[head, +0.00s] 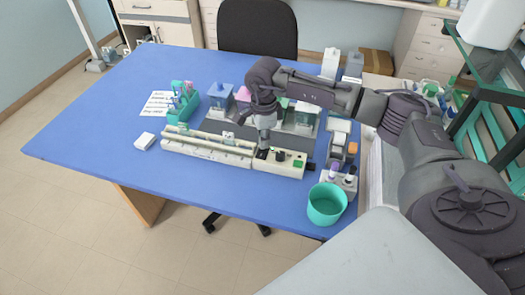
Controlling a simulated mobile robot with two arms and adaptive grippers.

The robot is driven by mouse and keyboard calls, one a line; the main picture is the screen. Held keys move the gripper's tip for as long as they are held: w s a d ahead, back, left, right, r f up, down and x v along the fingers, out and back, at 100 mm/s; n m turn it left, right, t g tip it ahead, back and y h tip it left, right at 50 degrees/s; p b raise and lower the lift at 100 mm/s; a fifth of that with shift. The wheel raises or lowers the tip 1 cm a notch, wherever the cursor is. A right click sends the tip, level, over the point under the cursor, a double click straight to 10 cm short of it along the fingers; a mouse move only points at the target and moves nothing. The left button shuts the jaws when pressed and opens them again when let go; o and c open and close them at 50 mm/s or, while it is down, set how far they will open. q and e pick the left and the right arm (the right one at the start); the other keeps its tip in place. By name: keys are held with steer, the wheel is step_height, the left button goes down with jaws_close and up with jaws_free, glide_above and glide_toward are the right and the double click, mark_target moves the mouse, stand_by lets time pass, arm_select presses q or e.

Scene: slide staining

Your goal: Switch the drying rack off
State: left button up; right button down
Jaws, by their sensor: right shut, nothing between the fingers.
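The drying rack (205,152) is a long pale bar unit along the front of the blue table. The gripper hides part of the panel, and the switch position cannot be made out. My left gripper is not in view.
A row of staining jars (221,95) stands behind the rack, partly hidden by my right arm. A teal cup (326,204) stands near the table's front right corner, beside small bottles (347,180). A teal holder (182,112) stands at the left.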

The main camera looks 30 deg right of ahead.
steer(key=shift+f+b, duration=0.3)
steer(key=shift+f, duration=0.15)
steer(key=shift+r+p, duration=2)
steer(key=shift+r, duration=1.6)
steer(key=shift+f, duration=0.1)
